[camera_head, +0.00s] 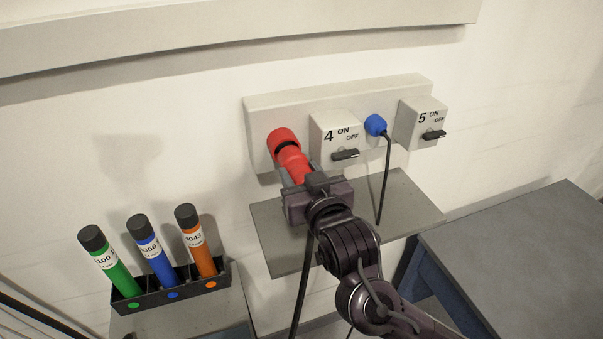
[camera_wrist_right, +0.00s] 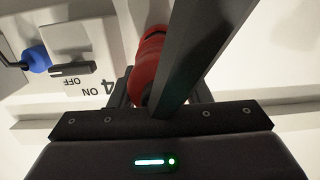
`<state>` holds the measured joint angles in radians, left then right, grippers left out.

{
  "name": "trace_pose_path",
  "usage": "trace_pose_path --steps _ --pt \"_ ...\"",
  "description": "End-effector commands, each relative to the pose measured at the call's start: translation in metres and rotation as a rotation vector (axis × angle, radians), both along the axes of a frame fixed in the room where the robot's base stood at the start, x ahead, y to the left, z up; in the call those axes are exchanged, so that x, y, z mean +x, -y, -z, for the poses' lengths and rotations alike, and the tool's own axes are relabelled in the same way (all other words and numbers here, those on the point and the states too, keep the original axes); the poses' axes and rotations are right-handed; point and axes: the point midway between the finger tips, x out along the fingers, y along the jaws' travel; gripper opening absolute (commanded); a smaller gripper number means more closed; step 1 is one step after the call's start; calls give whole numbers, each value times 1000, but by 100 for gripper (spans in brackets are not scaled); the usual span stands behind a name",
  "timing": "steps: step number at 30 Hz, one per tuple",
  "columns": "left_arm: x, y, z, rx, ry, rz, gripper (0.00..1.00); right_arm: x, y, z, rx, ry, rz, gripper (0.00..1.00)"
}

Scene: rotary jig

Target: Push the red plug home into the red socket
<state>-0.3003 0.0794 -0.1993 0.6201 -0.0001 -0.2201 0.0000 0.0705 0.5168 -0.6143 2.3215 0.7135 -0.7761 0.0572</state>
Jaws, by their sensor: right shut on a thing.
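The red socket (camera_head: 280,137) sits at the left end of the wall panel, with a dark opening facing out. The red plug (camera_head: 293,162) is lined up with it, its front end at the socket mouth. How deep it sits I cannot tell. My right gripper (camera_head: 308,184) is shut on the rear of the plug, and a black cable (camera_head: 303,285) hangs below it. In the right wrist view, red parts (camera_wrist_right: 149,68) show beyond the gripper body, partly hidden by a dark bar. My left gripper is not in view.
Switch box 4 (camera_head: 334,136) stands right of the socket, then a blue plug (camera_head: 375,124) with a cable and switch box 5 (camera_head: 420,122). A grey shelf (camera_head: 405,200) lies below. A black rack (camera_head: 150,298) holds green, blue and orange tubes at lower left.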

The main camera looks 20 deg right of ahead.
Motion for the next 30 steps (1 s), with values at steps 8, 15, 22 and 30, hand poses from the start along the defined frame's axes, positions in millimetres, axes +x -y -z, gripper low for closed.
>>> trace_pose_path --steps 8,15,22,30 --pt "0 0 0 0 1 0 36 0 0 0 0 2 1 14" --pt "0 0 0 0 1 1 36 1 0 -1 0 2 0 14" --pt "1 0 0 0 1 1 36 7 0 0 1 2 1 14" --pt "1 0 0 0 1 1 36 14 -1 -1 0 3 0 14"
